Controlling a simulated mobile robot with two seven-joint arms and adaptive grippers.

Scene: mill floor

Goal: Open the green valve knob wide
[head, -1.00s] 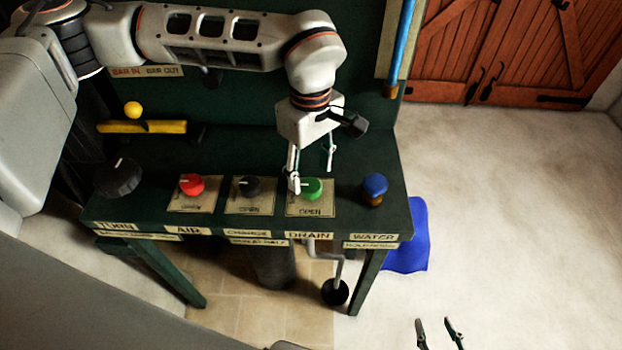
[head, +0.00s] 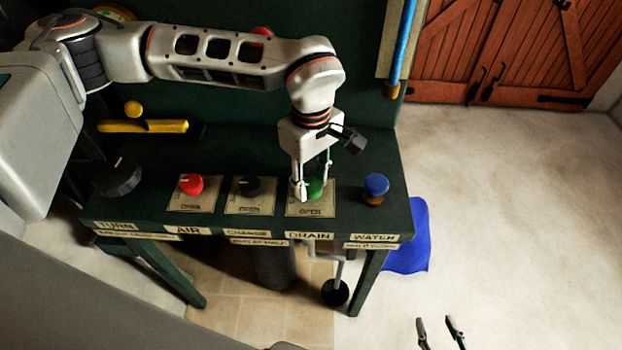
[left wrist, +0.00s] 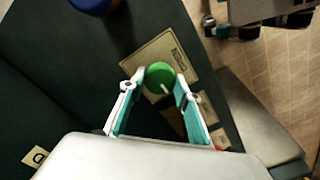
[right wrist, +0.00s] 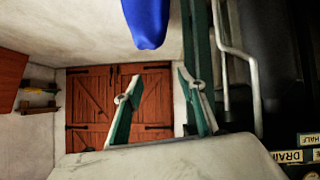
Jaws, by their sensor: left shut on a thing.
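The green valve knob (head: 315,188) sits on a tan plate at the right part of the green bench, above the DRAIN label. My left gripper (head: 312,186) points down at it and is shut on it, one finger on each side. The left finger hides part of the knob in the head view. In the left wrist view the knob (left wrist: 159,75) shows between the fingertips (left wrist: 156,83), with its white pointer line toward the gripper. My right gripper (head: 437,322) is open and empty, low at the right, away from the bench; it also shows in the right wrist view (right wrist: 159,74).
Along the bench stand a black dial (head: 118,177), a red knob (head: 190,184), a black knob (head: 249,186) and a blue knob (head: 375,187). A yellow bar (head: 142,126) is behind. A blue cloth (head: 408,238) lies right of the bench. The floor beyond is clear.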

